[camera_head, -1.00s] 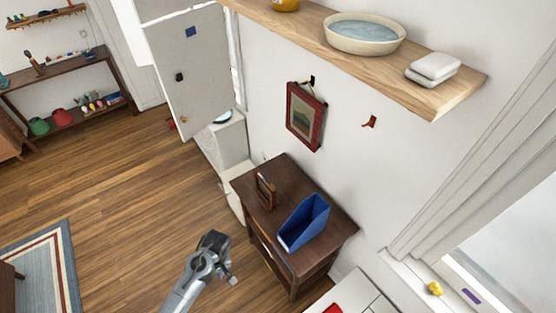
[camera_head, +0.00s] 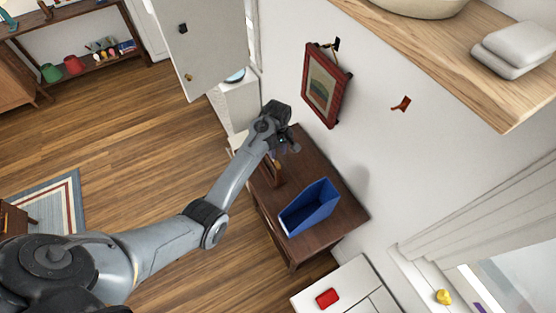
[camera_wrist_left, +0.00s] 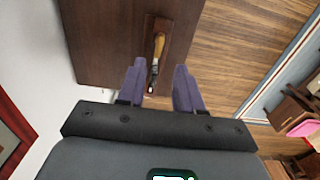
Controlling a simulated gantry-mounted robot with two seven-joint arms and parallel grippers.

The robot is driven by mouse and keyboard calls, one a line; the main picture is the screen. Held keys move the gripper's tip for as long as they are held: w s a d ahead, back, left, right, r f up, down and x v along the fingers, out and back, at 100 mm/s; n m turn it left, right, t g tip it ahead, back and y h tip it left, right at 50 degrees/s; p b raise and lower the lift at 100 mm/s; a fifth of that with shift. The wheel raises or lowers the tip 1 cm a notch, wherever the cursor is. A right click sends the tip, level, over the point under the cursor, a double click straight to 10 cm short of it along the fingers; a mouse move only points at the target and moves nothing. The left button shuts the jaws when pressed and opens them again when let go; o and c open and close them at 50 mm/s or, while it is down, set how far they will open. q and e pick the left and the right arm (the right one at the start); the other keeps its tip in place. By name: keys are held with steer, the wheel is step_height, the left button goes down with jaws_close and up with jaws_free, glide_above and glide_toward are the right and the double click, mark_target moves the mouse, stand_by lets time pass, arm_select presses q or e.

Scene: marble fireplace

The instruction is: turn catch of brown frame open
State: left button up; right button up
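The small brown frame (camera_head: 275,175) stands on the dark wooden table, partly hidden by my left gripper in the head view. In the left wrist view the brown frame (camera_wrist_left: 150,28) is seen from above as a narrow brown strip. A light wooden piece with a metal end (camera_wrist_left: 158,48) lies along it; I cannot tell whether this is the catch. My left gripper (camera_head: 283,146) is above the frame. Its two purple fingers (camera_wrist_left: 160,80) are apart, with nothing held between them, and point toward the frame. My right gripper is not in view.
The dark table (camera_head: 325,165) also holds a blue open holder (camera_head: 309,207) to the right of the frame. A red-framed picture (camera_head: 326,85) hangs on the wall just behind. A wooden shelf (camera_head: 450,55) juts out at upper right.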

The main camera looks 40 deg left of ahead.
mark_target(278, 162)
arm_select(q)
steer(key=shift+f, duration=3.6)
jaws_close()
